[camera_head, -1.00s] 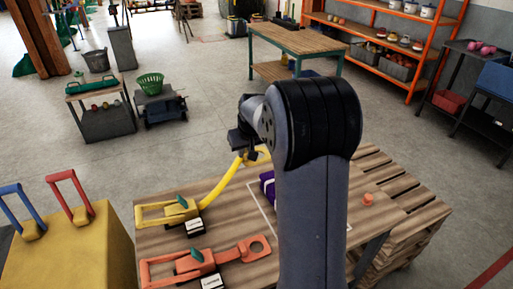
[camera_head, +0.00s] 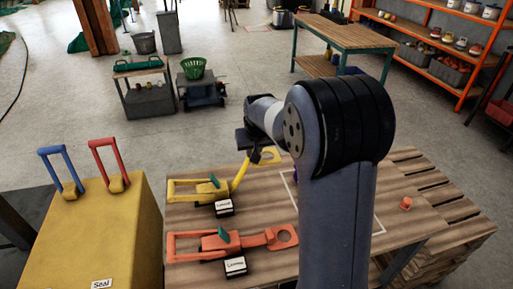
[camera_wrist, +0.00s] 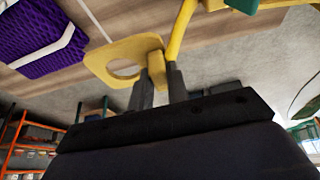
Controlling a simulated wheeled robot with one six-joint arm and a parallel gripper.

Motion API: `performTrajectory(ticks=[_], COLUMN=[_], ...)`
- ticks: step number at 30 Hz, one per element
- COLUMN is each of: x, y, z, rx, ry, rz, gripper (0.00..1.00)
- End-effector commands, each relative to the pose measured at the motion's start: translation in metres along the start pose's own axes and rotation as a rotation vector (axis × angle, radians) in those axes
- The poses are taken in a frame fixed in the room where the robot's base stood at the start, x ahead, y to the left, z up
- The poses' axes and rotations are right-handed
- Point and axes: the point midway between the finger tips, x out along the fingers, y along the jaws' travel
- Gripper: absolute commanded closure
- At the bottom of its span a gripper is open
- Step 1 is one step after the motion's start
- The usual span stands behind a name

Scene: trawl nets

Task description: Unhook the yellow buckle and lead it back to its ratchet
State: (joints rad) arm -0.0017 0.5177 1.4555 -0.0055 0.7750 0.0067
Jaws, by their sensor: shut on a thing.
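The yellow buckle (camera_wrist: 122,60), a flat plate with a round hole, is held between the two fingers of my gripper (camera_wrist: 160,85) in the wrist view. The fingers are shut on its narrow neck, where the yellow strap (camera_wrist: 181,28) joins. In the head view the buckle (camera_head: 268,156) is at my gripper (camera_head: 258,152), above the wooden table (camera_head: 330,262). The strap slants down left from it to the yellow ratchet (camera_head: 198,189), which has a green lever and a small label. My arm hides part of the table.
An orange ratchet (camera_head: 215,243) with its orange buckle (camera_head: 282,236) lies nearer on the table. A purple bundle (camera_wrist: 48,45) with a white band shows in the wrist view. A yellow box (camera_head: 95,235) with blue and red handles stands left. A small orange piece (camera_head: 406,203) lies right.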

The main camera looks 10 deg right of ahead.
Motion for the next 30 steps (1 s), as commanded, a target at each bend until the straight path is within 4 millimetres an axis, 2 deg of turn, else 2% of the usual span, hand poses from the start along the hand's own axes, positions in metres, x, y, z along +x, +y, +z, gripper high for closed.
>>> performTrajectory(ticks=[1,3,30], x=[0.011,0.02,0.124], y=[0.0,0.0,0.0], z=[0.005,0.009,0.051], rx=[0.0,0.0,-0.001], ry=[-0.001,-0.001,-0.001], rz=[0.0,0.0,0.0], gripper=[1.0,1.0,1.0])
